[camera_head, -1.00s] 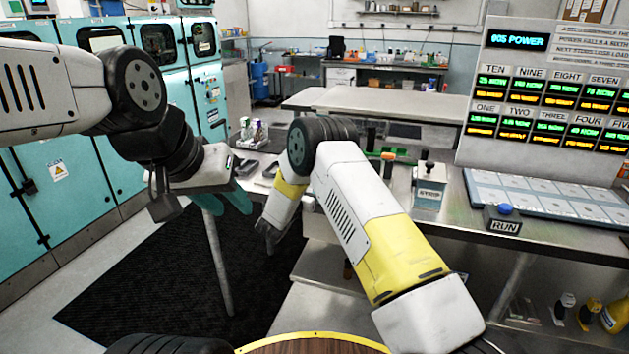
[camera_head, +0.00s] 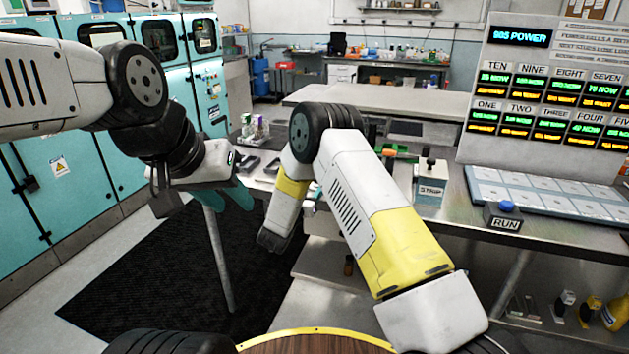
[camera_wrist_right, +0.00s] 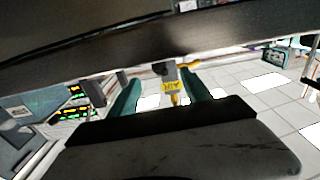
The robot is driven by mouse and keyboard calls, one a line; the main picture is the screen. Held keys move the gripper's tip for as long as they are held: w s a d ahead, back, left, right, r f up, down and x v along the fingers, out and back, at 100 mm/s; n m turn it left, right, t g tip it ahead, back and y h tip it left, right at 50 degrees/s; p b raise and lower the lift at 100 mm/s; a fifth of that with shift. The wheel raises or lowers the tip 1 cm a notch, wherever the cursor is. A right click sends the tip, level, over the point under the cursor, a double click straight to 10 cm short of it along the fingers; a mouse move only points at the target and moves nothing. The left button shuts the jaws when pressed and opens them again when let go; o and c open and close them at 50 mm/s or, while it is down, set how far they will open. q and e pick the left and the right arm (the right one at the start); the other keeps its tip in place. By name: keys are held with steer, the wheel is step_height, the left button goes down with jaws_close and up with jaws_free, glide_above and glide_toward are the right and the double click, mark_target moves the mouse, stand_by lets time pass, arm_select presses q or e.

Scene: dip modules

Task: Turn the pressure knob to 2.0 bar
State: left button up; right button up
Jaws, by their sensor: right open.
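A grey unit with a yellow AIR label (camera_wrist_right: 171,87) shows in the right wrist view, with dark parts at its top and a yellow part below. It lies beyond and between my right fingertips, apart from them. Which part is the pressure knob, and its setting, is too small to tell. My right gripper (camera_wrist_right: 160,78) is open, its two teal fingers spread with nothing between them. In the head view it is hidden behind or below my right forearm. My left gripper (camera_head: 236,194) hangs over the dark mat at the left, teal fingers seen side-on.
A steel bench (camera_head: 450,215) carries a STRIP box (camera_head: 430,190), a RUN button box (camera_head: 505,216) and a large display panel (camera_head: 550,90). Teal cabinets (camera_head: 75,200) line the left. A dark mat (camera_head: 150,270) covers the floor between; a bench leg (camera_head: 218,260) stands there.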

steer(key=d+n+y, duration=0.1)
steer(key=y, duration=0.1)
steer(key=w+d+n+y, duration=0.1)
steer(key=d, duration=0.1)
steer(key=d+n+t+y, duration=0.1)
steer(key=y, duration=0.1)
steer(key=shift+w+d+n+y, duration=0.25)
steer(key=shift+n+y, duration=0.05)
steer(key=s+n+y, duration=0.1)
steer(key=y, duration=0.1)
steer(key=s+d+n+y, duration=0.1)
steer(key=y, duration=0.1)
steer(key=shift+s+d+n+g, duration=0.2)
steer(key=shift+n+g, duration=0.1)
steer(key=shift+n, duration=0.1)
steer(key=shift+s+n+y, duration=0.3)
steer(key=shift+s+y, duration=0.3)
steer(key=shift+y, duration=0.2)
steer(key=shift+x, duration=3.8)
steer(key=shift+a+f, duration=0.1)
steer(key=shift+f, duration=0.05)
jaws_close()
steer(key=shift+a, duration=0.1)
